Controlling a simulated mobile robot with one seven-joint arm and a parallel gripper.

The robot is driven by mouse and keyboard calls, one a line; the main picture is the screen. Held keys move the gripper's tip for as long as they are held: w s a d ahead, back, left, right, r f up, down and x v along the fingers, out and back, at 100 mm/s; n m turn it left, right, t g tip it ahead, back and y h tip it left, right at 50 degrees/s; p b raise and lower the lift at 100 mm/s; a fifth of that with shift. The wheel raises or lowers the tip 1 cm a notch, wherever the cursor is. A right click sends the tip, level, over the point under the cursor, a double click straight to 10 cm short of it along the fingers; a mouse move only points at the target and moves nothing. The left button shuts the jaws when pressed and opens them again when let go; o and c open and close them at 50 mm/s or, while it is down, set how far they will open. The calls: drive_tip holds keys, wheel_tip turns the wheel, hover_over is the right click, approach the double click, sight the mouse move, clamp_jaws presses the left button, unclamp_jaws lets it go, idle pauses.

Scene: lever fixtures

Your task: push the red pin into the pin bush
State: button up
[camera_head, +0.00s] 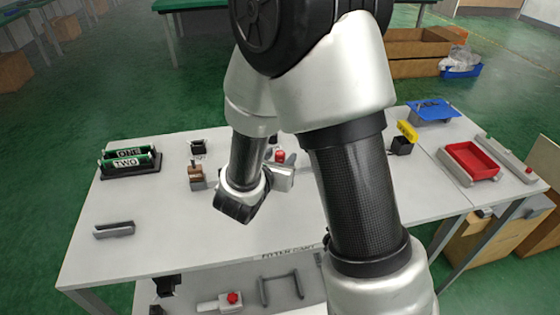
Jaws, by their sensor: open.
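A red pin head (280,156) shows on the table just right of my wrist, in the middle of the picture. My gripper (285,172) is right by it, a little nearer the camera. Most of my gripper is hidden behind my own wrist and arm, so its fingertips cannot be made out. It is open, and nothing is visibly held in it. I cannot tell whether it touches the red pin. The pin bush and the body of the pin's fixture are hidden or too small to tell apart.
Left on the table (150,245) are a block marked ONE and TWO (130,165), a grey channel (114,230) and a brown-topped fixture (196,176). To the right are a yellow-handled lever (407,131), a red tray (470,160) and a blue tray (433,110).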

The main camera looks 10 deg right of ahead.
sight(284, 153)
drive_tip(key=b+x, duration=0.1)
drive_tip(key=x, duration=0.4)
drive_tip(key=shift+w+f, duration=0.1)
drive_tip(key=shift+c, duration=0.4)
clamp_jaws()
